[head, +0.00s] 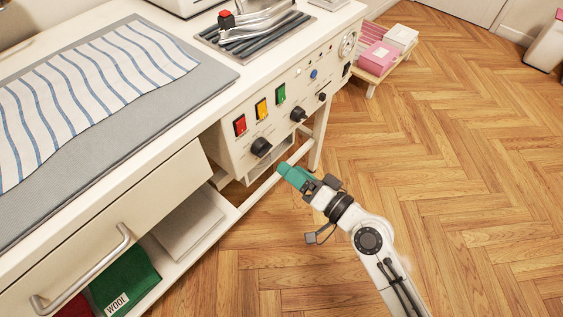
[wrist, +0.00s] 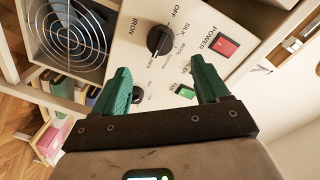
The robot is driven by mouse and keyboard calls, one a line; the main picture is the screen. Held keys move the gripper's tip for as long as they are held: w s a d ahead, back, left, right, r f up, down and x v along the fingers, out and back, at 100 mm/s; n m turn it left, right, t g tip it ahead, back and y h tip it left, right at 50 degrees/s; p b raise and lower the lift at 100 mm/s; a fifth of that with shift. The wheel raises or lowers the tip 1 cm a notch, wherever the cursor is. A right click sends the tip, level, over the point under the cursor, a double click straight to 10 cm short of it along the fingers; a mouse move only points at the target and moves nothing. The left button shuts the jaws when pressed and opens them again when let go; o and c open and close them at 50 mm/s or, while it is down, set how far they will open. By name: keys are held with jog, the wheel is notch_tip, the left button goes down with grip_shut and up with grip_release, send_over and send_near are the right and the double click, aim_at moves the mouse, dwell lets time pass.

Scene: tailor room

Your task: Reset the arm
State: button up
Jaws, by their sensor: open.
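My gripper (head: 288,172) has green fingers and is in front of the cream control panel (head: 240,160), near the panel's lower edge in the head view. In the wrist view my gripper (wrist: 163,80) is open, with its two fingers apart and nothing between them. The panel fills the space beyond the fingers. A black knob (wrist: 159,40) marked with words such as OFF and SILK shows there, with a red switch (wrist: 224,45) labelled POWER to its right. The arm reaches in from the lower right of the head view. Whether the fingers touch the panel cannot be told.
The workbench (head: 210,85) carries striped cloth (head: 85,90) on a grey mat (head: 220,72) and an iron (head: 265,22) on a dark rack. A drawer handle (head: 85,270) sticks out below. A low stand (head: 372,75) holds boxes. The wooden floor (head: 470,150) at right is clear.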

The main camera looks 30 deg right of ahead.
jog(key=shift+v, duration=1)
jog(key=s+a+f+n+g, duration=0.3)
jog(key=s+f+n+g, duration=0.3)
jog(key=f+n+g, duration=0.15)
jog(key=s+d+f+g+h, duration=0.2)
jog(key=s+d+g+h, duration=0.45)
jog(key=s, duration=0.65)
notch_tip(320, 180, up, 16)
jog(key=d+g+y+p, duration=0.1)
jog(key=p, duration=1.5)
jog(key=shift+d+g+y, duration=0.3)
jog(key=shift+g+y, duration=0.05)
jog(key=shift+g, duration=0.05)
